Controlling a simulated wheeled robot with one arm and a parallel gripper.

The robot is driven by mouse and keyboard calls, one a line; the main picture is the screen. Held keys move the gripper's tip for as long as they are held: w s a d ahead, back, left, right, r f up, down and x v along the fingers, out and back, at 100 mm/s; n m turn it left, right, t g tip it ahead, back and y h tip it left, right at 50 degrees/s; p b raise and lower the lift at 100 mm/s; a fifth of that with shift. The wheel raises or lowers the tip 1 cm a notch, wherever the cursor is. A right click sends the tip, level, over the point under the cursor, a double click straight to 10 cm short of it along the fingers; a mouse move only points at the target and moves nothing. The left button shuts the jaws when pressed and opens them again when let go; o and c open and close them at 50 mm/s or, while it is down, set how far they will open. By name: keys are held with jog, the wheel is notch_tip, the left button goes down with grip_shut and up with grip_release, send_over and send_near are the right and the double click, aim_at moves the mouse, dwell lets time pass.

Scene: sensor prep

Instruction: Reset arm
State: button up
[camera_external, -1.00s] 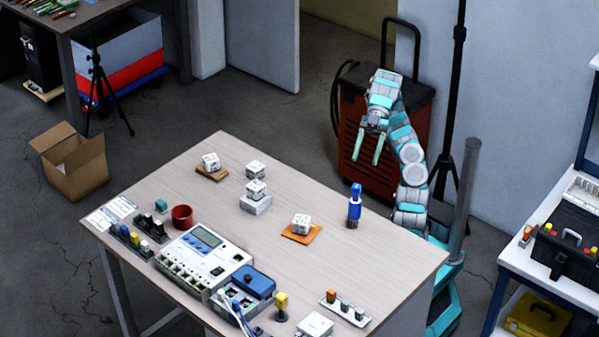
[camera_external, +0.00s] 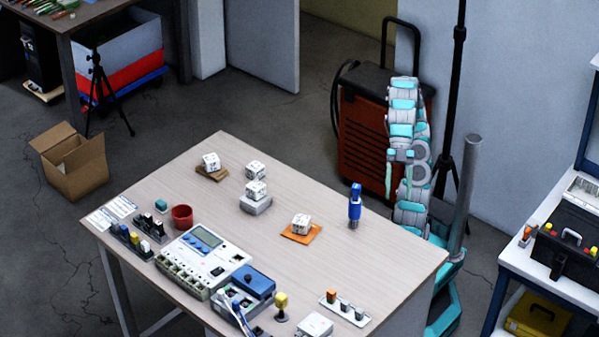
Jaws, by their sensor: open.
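My gripper (camera_external: 399,181) hangs downward just beyond the far right edge of the table. Its two teal fingers are apart, and nothing shows between them. My arm is folded upright above its base, with the wrist in front of the lower links. A blue screwdriver-like tool (camera_external: 355,205) stands upright on the table to the left of my gripper, apart from it.
The table (camera_external: 330,262) holds white cubes, one on an orange pad (camera_external: 302,235), a red cup (camera_external: 182,217) and a meter device (camera_external: 205,255). A red cabinet (camera_external: 362,150) stands behind my arm. A black stand (camera_external: 457,100) and white shelf (camera_external: 540,260) are at right.

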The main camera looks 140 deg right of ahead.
jog(key=s+a+f+g, duration=0.1)
jog(key=a+f+g, duration=0.1)
jog(key=a+f, duration=0.2)
jog(key=s+d+f+m+g+h, duration=0.1)
jog(key=d+f+m+g, duration=0.1)
jog(key=f, duration=0.6)
jog(key=s+d+f+m+g+h, duration=0.2)
jog(key=d+f, duration=0.2)
jog(key=f, duration=0.5)
jog(key=s+d+f+m+g+h+b, duration=0.1)
jog(key=d+f, duration=0.3)
jog(key=f, duration=0.4)
jog(key=shift+s+f+m+g+h, duration=0.4)
jog(key=shift+s+m+g, duration=0.3)
jog(key=shift+m+g, duration=0.15)
